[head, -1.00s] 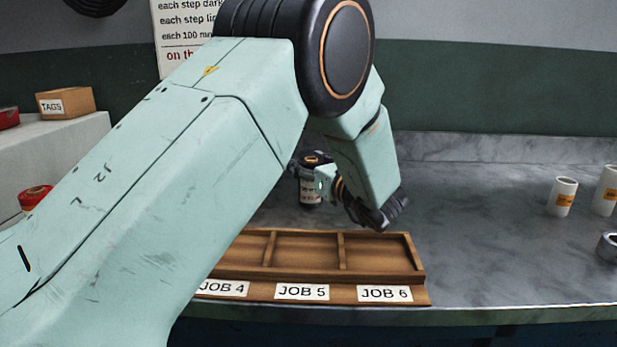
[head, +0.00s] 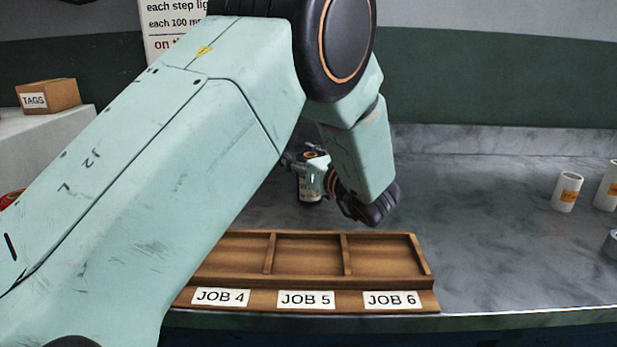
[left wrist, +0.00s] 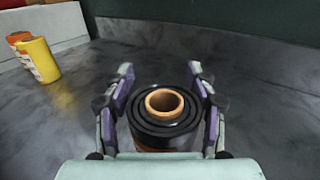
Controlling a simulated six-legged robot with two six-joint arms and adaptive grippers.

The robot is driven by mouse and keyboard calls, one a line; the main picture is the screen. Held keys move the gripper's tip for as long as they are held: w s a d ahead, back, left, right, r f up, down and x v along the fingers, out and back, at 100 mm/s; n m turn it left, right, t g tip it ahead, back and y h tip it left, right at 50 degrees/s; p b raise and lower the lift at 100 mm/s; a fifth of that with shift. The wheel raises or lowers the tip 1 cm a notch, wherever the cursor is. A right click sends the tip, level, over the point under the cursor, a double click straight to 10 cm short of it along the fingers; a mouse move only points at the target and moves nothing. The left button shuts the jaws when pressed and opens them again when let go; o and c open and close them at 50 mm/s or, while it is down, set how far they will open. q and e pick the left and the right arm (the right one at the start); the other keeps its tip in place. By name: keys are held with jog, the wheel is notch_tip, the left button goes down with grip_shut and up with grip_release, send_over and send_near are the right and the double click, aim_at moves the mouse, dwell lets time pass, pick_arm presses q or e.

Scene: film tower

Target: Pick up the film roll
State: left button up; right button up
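The film roll (head: 310,190) stands upright on the grey bench behind the wooden tray, dark with a pale label, partly hidden by my gripper. In the left wrist view the film roll (left wrist: 165,131) shows from above as dark rings around a copper-coloured hollow core. My left gripper (left wrist: 163,88) has its fingers apart, one on each side of the roll. I see no clear grip, and cannot tell whether a finger touches it. In the head view the left gripper (head: 313,162) is small and partly hidden at the roll's top. My right gripper is not in view.
The wooden tray (head: 352,238), labelled JOB 4, JOB 5 and JOB 6, lies at the bench's front; its visible compartments are empty. White rolls (head: 567,191) and a grey ring (head: 613,243) are at right. A yellow container (left wrist: 40,60) stands left in the wrist view.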

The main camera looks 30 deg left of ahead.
pick_arm(q)
jog(key=shift+c, duration=0.7)
jog(key=shift+w+f, duration=0.25)
jog(key=shift+f, duration=0.05)
jog(key=c, duration=0.3)
jog(key=shift+s+r, duration=0.1)
jog(key=shift+s, duration=0.05)
jog(key=c, duration=0.5)
grip_shut()
